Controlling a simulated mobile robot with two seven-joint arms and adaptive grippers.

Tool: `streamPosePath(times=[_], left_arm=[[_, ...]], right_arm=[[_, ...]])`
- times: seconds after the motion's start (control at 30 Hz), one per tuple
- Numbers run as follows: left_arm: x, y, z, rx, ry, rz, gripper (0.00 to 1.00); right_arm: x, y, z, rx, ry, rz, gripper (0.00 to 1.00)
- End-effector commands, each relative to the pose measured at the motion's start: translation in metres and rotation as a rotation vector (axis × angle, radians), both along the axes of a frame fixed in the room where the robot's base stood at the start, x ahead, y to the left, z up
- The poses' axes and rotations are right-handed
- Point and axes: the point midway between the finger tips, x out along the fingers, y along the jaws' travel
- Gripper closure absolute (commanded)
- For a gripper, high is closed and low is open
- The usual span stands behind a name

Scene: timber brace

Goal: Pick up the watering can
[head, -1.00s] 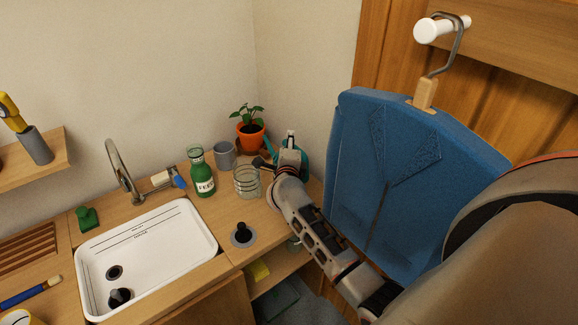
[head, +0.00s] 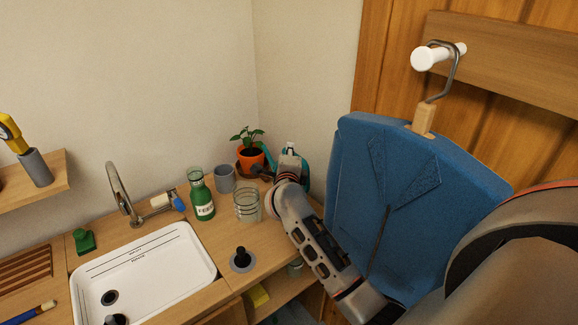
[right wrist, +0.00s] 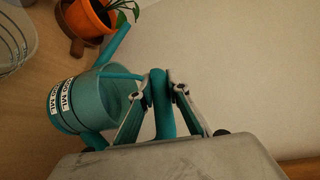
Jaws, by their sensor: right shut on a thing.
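The teal watering can (right wrist: 97,98) fills the left and middle of the right wrist view, with a white volume label on its side and its spout pointing toward the plant pot. My right gripper (right wrist: 161,78) is shut on the can's teal handle, one finger on each side. In the head view my right gripper (head: 283,172) is at the back right of the counter and hides most of the can (head: 303,172). Whether the can's base touches the counter cannot be told. My left gripper is not in view.
An orange plant pot (head: 251,160) stands close beside the can. A glass jar (head: 247,205), grey mug (head: 224,179) and green bottle (head: 201,196) stand to its left. A white sink (head: 150,262) is farther left. A blue hanging garment (head: 400,205) is right of my arm.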

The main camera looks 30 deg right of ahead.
Motion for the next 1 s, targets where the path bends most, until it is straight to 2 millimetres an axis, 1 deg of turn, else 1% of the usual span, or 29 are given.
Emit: streamPosePath(times=[0.03,0.2,0.3,0.4,0.5,0.7,1.0], left_arm=[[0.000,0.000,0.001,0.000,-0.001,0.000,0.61],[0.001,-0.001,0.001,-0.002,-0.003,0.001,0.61],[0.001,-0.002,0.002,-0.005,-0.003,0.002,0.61],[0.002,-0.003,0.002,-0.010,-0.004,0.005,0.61],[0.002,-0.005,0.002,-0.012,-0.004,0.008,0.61],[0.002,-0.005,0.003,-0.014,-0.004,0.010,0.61],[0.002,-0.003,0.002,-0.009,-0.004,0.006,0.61]], right_arm=[[0.001,-0.001,0.020,-0.002,-0.012,0.000,1.00],[0.000,0.000,0.067,-0.001,-0.010,0.000,1.00],[0.000,0.000,0.092,-0.001,-0.009,0.000,1.00],[0.000,0.000,0.112,-0.001,-0.008,0.000,1.00],[0.000,0.000,0.126,-0.001,-0.006,0.001,1.00],[0.000,0.000,0.142,-0.001,-0.004,0.000,1.00],[0.000,0.000,0.144,-0.002,-0.002,0.000,1.00]])
